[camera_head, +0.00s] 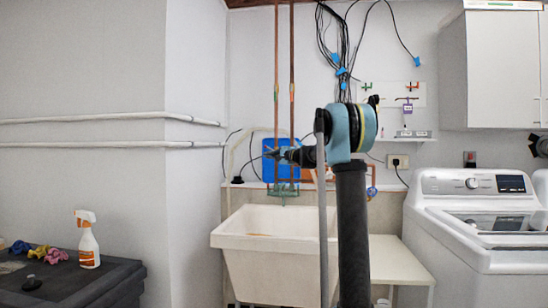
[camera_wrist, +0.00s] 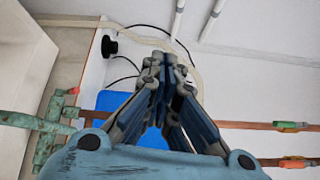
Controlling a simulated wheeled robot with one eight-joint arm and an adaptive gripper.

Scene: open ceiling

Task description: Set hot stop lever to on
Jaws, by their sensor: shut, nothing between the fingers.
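Two vertical copper pipes (camera_head: 276,50) run down the wall behind the sink; each carries a small coloured fitting, one of them green (camera_head: 276,97). A green corroded faucet (camera_wrist: 48,135) with a small red part is at left. I cannot tell which part is the hot stop lever, or its setting. My gripper (camera_wrist: 160,62) is shut and empty, in front of the blue wall panel (camera_wrist: 118,102); in the head view its fingers (camera_head: 271,153) point left.
The white utility sink (camera_head: 265,238) stands below my gripper. A white washer (camera_head: 480,225) is at right. A white wall plate (camera_head: 390,95) with red and green parts is behind my arm. A spray bottle (camera_head: 87,240) stands on a dark surface at left.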

